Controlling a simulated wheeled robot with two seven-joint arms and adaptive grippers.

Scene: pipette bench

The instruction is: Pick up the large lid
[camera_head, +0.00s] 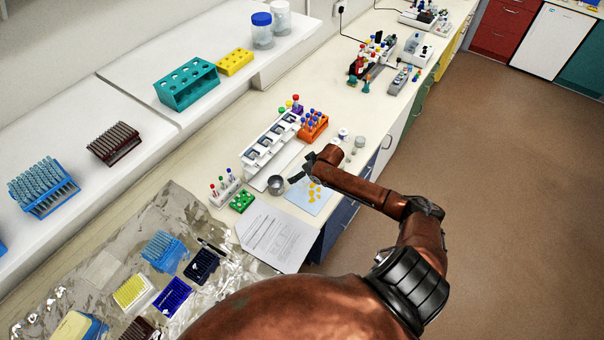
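My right gripper (302,173) reaches in from the right, low over the bench near a light-blue sheet with small yellow pieces (316,197). Its dark fingers are small here, and I cannot tell whether they are open or shut. Small pale round items (360,142) stand on the bench just beyond the wrist, one of which may be the large lid; I cannot tell which. A small white and blue container (343,133) stands beside them. My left gripper is not in view.
A grey metal cup (276,185) stands left of the gripper. A white rack (272,148) and an orange tube rack (313,125) stand behind. A printed paper (275,237) lies in front. The bench edge runs close under my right arm.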

